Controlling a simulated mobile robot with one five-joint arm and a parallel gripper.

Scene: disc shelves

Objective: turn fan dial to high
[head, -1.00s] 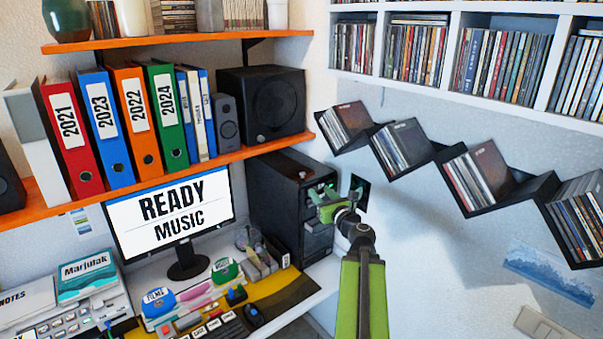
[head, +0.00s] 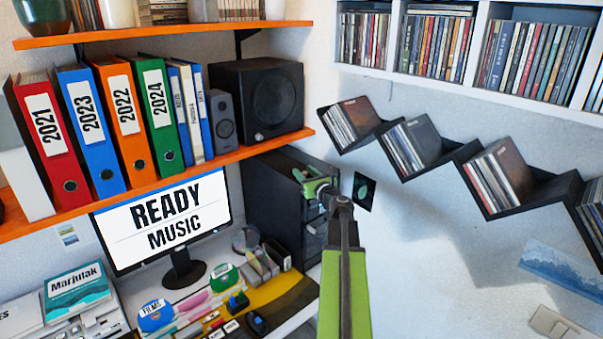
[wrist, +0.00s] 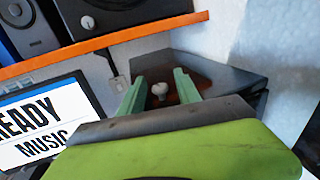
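A small pale knob (wrist: 159,90), which looks like the fan dial, shows in the wrist view between the two green fingers of my gripper (wrist: 159,92). The fingers are apart, with a gap on each side of the knob. The knob appears against the brownish-dark surface of the black tower unit (wrist: 210,75). In the head view, my gripper (head: 316,187) is at the upper right of the black tower (head: 268,195), by its front face. There my gripper and arm hide the knob. Its setting and any marks cannot be read.
The orange shelf (head: 228,160) with binders and a black speaker (head: 257,100) is above the tower. The monitor (head: 165,222) stands to the left. A dark square (head: 364,191) and zigzag disc shelves (head: 455,155) are on the right wall. Free air lies below them.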

